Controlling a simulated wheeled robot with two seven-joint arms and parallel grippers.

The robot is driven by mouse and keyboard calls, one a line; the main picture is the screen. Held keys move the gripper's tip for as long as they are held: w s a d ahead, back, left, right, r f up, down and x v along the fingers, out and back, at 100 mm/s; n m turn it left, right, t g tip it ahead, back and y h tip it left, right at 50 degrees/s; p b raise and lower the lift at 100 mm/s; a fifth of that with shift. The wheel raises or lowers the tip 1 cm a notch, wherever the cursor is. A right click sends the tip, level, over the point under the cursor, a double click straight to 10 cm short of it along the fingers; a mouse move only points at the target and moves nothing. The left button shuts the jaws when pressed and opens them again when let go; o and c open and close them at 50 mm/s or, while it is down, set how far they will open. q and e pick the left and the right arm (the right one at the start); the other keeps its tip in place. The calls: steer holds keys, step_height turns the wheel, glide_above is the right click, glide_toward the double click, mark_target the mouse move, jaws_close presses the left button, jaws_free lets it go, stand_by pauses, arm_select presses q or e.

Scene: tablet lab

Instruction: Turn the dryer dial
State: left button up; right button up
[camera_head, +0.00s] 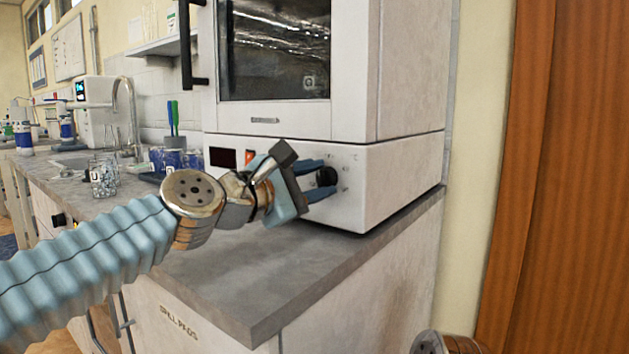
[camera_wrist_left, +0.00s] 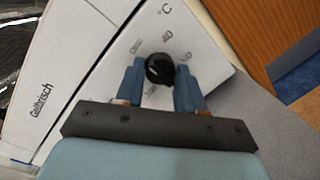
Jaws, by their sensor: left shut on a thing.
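The dryer (camera_head: 412,75) is a white cabinet with a dark glass door, standing on a grey counter. Its dial is a round black knob (camera_head: 326,176) on the lower front panel, at the right. In the left wrist view the dial (camera_wrist_left: 159,69) sits among printed marks, with "°C" and "40" above it. My left gripper (camera_head: 318,180) reaches in from the left, and its blue fingers are shut on the dial. In the left wrist view the fingers of the left gripper (camera_wrist_left: 160,82) lie on both sides of the dial. The right gripper is not in view.
A dark display (camera_head: 223,158) and an orange-red switch (camera_head: 250,157) are left of the dial. A glass beaker (camera_head: 103,175) and a blue box stand on the counter (camera_head: 262,290) at the left. A brown wooden panel (camera_head: 560,180) stands at the right.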

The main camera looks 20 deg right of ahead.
arm_select(q)
steer(key=m+p, duration=0.1)
steer(key=m, duration=0.1)
steer(key=shift+r+m+y, duration=0.15)
steer(key=shift+m+y, duration=0.15)
steer(key=shift+m, duration=0.1)
steer(key=m+p, duration=0.1)
steer(key=m, duration=0.2)
steer(key=m+y+p, duration=0.1)
steer(key=m, duration=0.5)
steer(key=shift+s+t, duration=0.1)
steer(key=shift+t, duration=0.2)
steer(key=m+y, duration=0.1)
steer(key=m, duration=0.3)
steer(key=shift+d+m+p, duration=0.15)
steer(key=shift+m+p, duration=0.15)
steer(key=shift+m, duration=0.1)
steer(key=m+t+b, duration=0.1)
steer(key=m, duration=0.3)
steer(key=shift+s+m, duration=0.1)
steer(key=shift+m, duration=0.3)
steer(key=shift+t+y, duration=0.3)
steer(key=o, duration=1)
